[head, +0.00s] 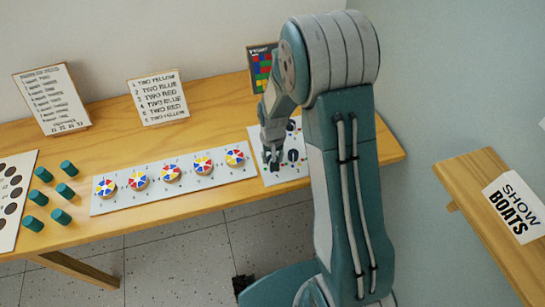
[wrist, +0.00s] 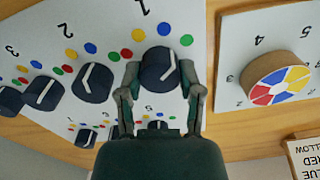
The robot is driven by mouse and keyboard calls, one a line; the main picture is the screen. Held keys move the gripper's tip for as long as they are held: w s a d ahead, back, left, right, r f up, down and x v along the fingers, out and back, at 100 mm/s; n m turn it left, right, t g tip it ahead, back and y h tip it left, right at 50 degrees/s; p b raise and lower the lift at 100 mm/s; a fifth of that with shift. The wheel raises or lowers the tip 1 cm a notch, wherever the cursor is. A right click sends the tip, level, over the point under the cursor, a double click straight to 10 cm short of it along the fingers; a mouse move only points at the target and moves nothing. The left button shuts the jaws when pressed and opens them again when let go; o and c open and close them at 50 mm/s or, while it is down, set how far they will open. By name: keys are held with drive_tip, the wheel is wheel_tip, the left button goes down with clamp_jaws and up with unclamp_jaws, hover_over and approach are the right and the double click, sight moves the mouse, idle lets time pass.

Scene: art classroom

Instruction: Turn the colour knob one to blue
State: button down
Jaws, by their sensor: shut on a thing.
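Colour knob one (wrist: 158,70) is a dark round knob with a white pointer line, beside the printed 1 on a white panel (wrist: 205,15). Yellow, red, blue (wrist: 163,27) and green dots arc around it. Its white line leans up and right in the wrist view, between the blue and green dots as far as I can tell. My gripper (wrist: 160,65) has one finger on each side of this knob and is shut on it. In the head view my gripper (head: 272,155) is down at the panel (head: 270,180), hiding part of it.
Other dark knobs, including knob two (wrist: 92,83), sit close by on the panel. A strip (head: 155,198) with several colour wheels lies to the left in the head view, with teal pegs (head: 68,168) beyond. Cards (head: 158,99) stand at the table's back.

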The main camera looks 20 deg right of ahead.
drive_tip(key=n, duration=0.5)
drive_tip(key=shift+n, duration=0.3)
idle(0.4)
drive_tip(key=shift+c, duration=1.3)
unclamp_jaws()
drive_tip(key=shift+f, duration=0.1)
drive_tip(key=shift+a, duration=0.1)
drive_tip(key=shift+r, duration=0.2)
wheel_tip(320, 180, up, 12)
drive_tip(key=shift+f, duration=0.2)
